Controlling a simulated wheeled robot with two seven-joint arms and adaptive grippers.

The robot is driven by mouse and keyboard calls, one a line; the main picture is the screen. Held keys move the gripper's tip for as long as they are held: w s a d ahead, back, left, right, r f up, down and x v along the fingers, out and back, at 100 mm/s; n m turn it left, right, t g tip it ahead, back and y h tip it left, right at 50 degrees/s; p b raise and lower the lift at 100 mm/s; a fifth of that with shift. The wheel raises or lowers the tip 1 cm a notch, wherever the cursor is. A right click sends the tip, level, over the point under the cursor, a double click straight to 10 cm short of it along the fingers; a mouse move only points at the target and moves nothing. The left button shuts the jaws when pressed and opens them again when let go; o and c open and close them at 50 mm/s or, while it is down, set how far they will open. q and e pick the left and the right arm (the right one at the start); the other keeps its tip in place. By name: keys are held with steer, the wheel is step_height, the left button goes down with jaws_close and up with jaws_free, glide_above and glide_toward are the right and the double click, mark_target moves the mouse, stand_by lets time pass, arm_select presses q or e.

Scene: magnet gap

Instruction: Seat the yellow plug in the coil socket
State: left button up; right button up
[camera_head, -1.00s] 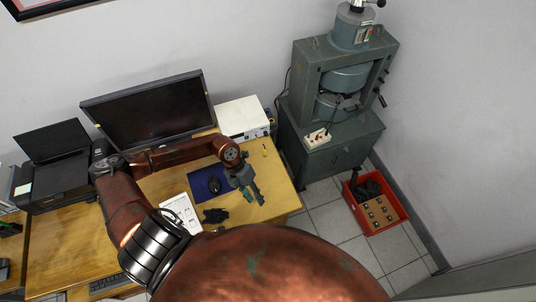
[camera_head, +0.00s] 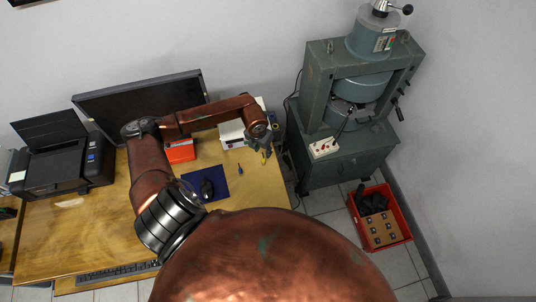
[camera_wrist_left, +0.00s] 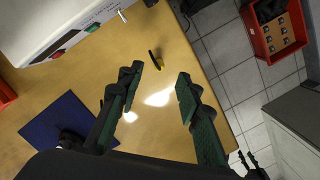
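A small yellow and black piece (camera_wrist_left: 156,60), which looks like the yellow plug, lies on the wooden desk in the left wrist view. In the head view a yellow bit (camera_head: 263,158) shows just below my left gripper (camera_head: 265,146). In the wrist view the left gripper (camera_wrist_left: 155,90) is open and empty, its green-padded fingers apart, with the yellow piece beyond the gap between the tips. A white socket block (camera_head: 324,147) with red parts sits on the green magnet's base; I cannot tell which opening is the coil socket. A dark pronged shape (camera_wrist_left: 246,163) may be my right gripper.
The white instrument box (camera_head: 232,133) stands close beside my left gripper. A blue mat (camera_head: 217,178), monitor (camera_head: 110,108) and printer (camera_head: 62,165) occupy the desk. The green magnet stand (camera_head: 345,160) and a red crate (camera_head: 405,220) stand to the right, past the desk edge.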

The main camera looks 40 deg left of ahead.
mark_target(263, 158)
arm_select(q)
step_height(263, 158, down, 5)
steer(key=shift+r+p, duration=0.2)
steer(key=shift+p, duration=0.25)
steer(key=shift+w+f, duration=0.2)
steer(key=shift+f, duration=1.15)
steer(key=c, duration=0.7)
jaws_close()
arm_select(e)
steer(key=s, duration=0.1)
steer(key=s+r, duration=0.1)
steer(key=s, duration=0.1)
steer(key=shift+s, duration=0.2)
